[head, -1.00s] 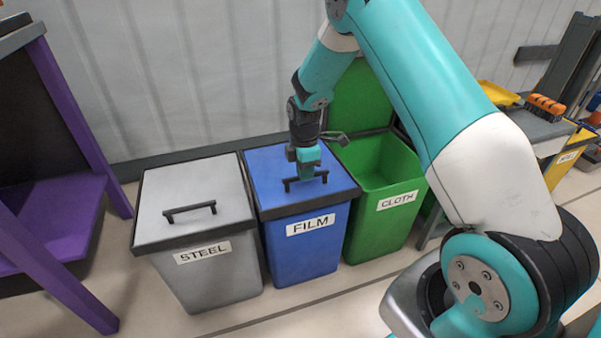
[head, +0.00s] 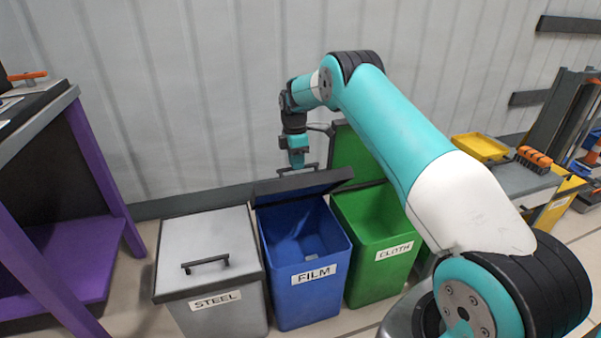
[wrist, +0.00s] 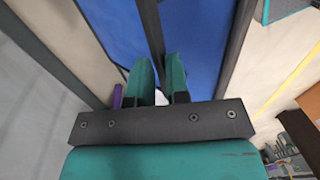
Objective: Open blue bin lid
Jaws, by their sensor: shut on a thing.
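The blue bin (head: 307,258), labelled FILM, stands between the grey and green bins. Its lid (head: 303,186) is raised and tilted up at the back, so the blue inside shows. My gripper (head: 297,165) is above the lid, shut on its dark handle (head: 298,169). In the wrist view, my gripper's teal fingers (wrist: 158,78) close around the dark handle bar (wrist: 150,35), with the blue lid surface (wrist: 196,40) beyond. The exact contact of the fingertips is partly hidden.
The grey STEEL bin (head: 211,283) with its lid shut is at left. The green CLOTH bin (head: 378,245) stands open at right. A purple-framed bench (head: 75,255) is at far left. The corrugated wall (head: 205,100) is behind the bins.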

